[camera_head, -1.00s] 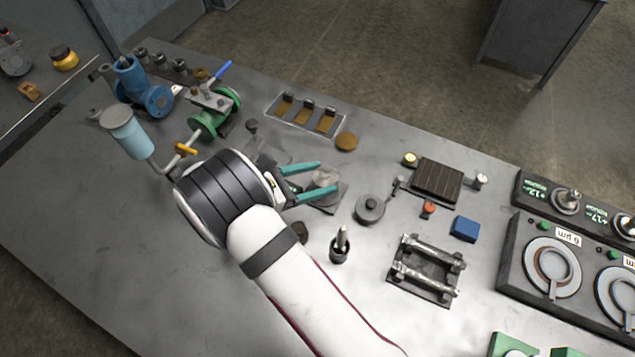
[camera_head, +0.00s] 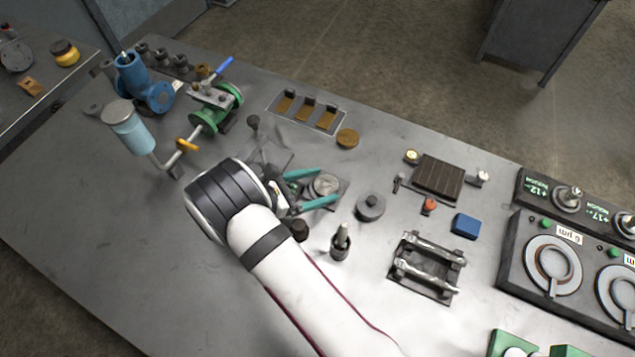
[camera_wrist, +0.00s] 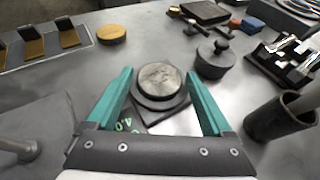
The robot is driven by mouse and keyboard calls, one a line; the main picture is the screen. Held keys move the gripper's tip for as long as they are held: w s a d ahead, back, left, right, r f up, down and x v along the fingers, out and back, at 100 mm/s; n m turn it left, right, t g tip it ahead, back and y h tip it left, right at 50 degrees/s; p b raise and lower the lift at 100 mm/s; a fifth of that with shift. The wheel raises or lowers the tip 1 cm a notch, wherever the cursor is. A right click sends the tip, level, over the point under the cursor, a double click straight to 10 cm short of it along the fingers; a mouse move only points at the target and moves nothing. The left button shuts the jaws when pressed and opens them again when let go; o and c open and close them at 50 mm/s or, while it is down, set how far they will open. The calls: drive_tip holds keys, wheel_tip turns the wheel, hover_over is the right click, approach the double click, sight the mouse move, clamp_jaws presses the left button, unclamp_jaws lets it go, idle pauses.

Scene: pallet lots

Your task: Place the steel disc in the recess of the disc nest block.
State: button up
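The steel disc (camera_head: 325,184) is a round grey disc. It lies flat, face up, at the round recess of the disc nest block (camera_head: 342,189), a dark plate with a raised dark ring. In the wrist view, the disc (camera_wrist: 159,79) looks level and centred inside the ring of the block (camera_wrist: 160,104). How deep it sits is hard to tell. My gripper (camera_head: 328,184) is open, with its teal fingers on either side of the disc. The wrist view shows gaps between the disc and both fingers of my gripper (camera_wrist: 159,74).
A grey lidded round pot (camera_head: 370,207) stands right of the block. A dark cup with a tool (camera_head: 340,245) stands in front. A tray with brown pieces (camera_head: 305,110) and a brown disc (camera_head: 347,138) lie behind. A roller stand (camera_head: 427,268) is at right front.

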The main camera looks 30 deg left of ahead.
drive_tip(key=shift+o, duration=0.8)
drive_tip(key=shift+r, duration=0.25)
drive_tip(key=v, duration=1.2)
drive_tip(key=w+d+r+m+g+h, duration=0.1)
drive_tip(key=w+d+r+m+g, duration=0.1)
drive_tip(key=d+r+m+g, duration=0.5)
drive_tip(key=w+d+r+m+g, duration=0.25)
drive_tip(key=d+m, duration=0.35)
drive_tip(key=d, duration=0.5)
drive_tip(key=s+d+r+m+g+y, duration=0.45)
drive_tip(key=s+d+m, duration=0.25)
drive_tip(key=d+m, duration=0.45)
drive_tip(key=s+d+r+m+t+y, duration=0.1)
drive_tip(key=s+m+y, duration=0.4)
drive_tip(key=m, duration=0.5)
drive_tip(key=s+t, duration=0.1)
drive_tip(key=s, duration=0.1)
drive_tip(key=shift+s+t, duration=0.25)
drive_tip(key=shift+t, duration=0.05)
